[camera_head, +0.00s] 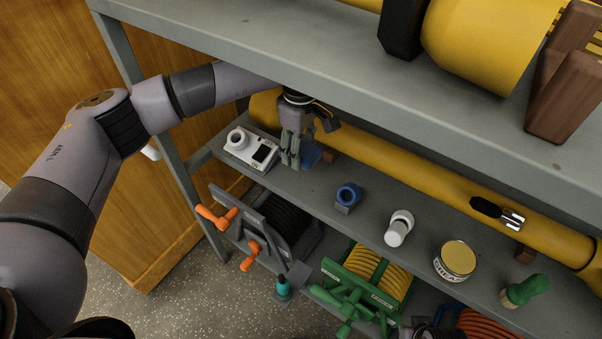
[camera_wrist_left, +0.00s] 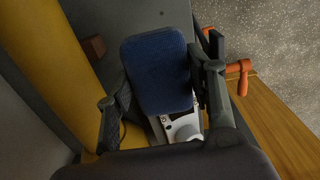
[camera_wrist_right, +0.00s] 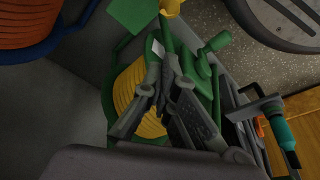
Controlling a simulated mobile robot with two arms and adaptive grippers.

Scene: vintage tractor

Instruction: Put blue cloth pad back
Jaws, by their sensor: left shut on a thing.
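The blue cloth pad (camera_wrist_left: 158,75) is a flat rounded rectangle held between the fingers of my left gripper (camera_wrist_left: 155,95). In the head view the pad (camera_head: 311,154) shows as a small blue piece beside the left gripper (camera_head: 294,150), which is over the middle shelf, right of a white device. My right gripper (camera_wrist_right: 166,92) is low, in front of the green reel in its wrist view. Its fingers are close together, and I cannot make out whether they touch. Only a bit of it shows at the bottom edge of the head view.
The middle shelf (camera_head: 325,178) holds the white device (camera_head: 251,149), a blue ring-shaped item (camera_head: 348,196), a white cylinder (camera_head: 399,228), a tin (camera_head: 456,261) and a green-handled brush (camera_head: 525,290). A long yellow tube (camera_head: 400,164) lies behind them. The upper shelf (camera_head: 330,65) overhangs. Reels stand below.

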